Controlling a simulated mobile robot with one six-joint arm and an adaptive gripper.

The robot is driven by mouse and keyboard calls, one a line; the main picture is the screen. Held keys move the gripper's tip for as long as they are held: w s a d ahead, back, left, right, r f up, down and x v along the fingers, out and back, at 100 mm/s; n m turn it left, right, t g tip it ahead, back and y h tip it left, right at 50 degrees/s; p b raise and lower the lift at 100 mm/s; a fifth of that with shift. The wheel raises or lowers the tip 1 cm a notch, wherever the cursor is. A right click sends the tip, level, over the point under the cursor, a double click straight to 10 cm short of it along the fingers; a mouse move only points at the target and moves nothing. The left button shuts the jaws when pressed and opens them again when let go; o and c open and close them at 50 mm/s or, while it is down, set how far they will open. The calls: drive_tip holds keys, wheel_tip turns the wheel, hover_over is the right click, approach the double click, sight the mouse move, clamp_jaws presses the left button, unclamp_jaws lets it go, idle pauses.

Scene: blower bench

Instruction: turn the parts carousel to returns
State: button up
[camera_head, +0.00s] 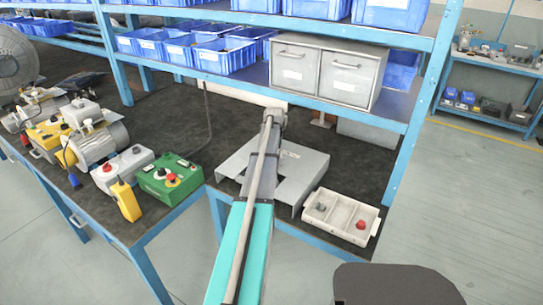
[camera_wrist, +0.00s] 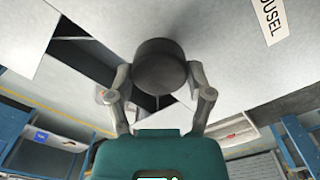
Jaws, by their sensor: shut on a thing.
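A dark round knob (camera_wrist: 160,66) stands out from a pale grey panel (camera_wrist: 220,50) in the wrist view. A label (camera_wrist: 270,22) on the panel shows the letters "OUSEL"; its start is cut off. My gripper (camera_wrist: 160,80) has one finger on each side of the knob and is shut on it. The knob's pointer or position marks cannot be made out. In the head view, a grey metal housing (camera_head: 306,167) with a small label stands on the bench under my arm. The knob and my gripper's fingertips are hidden there.
A white tray (camera_head: 318,225) with a grey and a red knob sits right of the housing. A green control box (camera_head: 168,178) and a yellow pendant (camera_head: 126,200) stand to the left. A shelf with blue bins (camera_head: 225,55) and a grey drawer unit (camera_head: 328,72) overhangs the back.

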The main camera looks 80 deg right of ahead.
drive_tip(key=o, duration=1.3)
drive_tip(key=shift+s, duration=0.4)
drive_tip(key=shift+w, duration=0.2)
drive_tip(key=shift+w, duration=0.15)
